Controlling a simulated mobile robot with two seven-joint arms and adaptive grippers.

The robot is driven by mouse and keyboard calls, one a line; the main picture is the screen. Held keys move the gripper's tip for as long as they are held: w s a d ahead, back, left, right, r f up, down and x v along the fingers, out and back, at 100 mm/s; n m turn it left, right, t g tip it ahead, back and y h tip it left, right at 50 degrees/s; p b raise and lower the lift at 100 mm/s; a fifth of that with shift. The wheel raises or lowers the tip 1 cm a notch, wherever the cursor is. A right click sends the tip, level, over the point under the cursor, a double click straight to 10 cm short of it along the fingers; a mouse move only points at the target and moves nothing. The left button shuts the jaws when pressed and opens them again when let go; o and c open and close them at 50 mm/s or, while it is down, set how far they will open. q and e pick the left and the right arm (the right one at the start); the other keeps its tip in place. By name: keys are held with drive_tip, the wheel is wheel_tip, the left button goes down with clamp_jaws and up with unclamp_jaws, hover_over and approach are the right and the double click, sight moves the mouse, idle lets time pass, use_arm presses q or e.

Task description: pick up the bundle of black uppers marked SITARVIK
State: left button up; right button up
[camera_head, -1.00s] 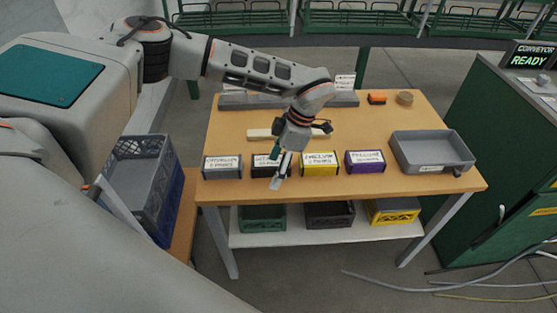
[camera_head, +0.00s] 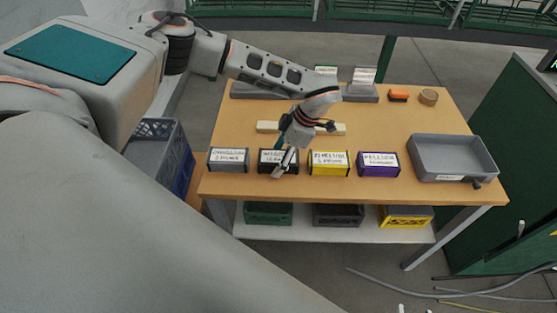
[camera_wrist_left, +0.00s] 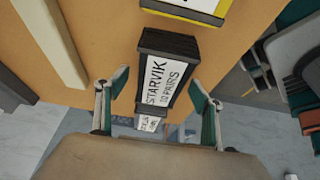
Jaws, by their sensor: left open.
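The black bundle (camera_head: 265,168) stands near the front edge of the table (camera_head: 400,116), between a grey bundle and a yellow one. My right gripper is not in view.
The grey bundle (camera_head: 228,169) is to the left; the yellow (camera_head: 328,170) and purple (camera_head: 378,171) bundles are to the right. A grey tray (camera_head: 450,141) stands at the right. A pale bar (camera_head: 268,127) lies behind the bundles. Crates sit on the lower shelf.

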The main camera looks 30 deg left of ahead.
use_arm(q)
drive_tip(key=shift+f, duration=0.2)
drive_tip(key=c, duration=1.4)
drive_tip(key=shift+c, duration=0.2)
drive_tip(key=shift+r, duration=0.15)
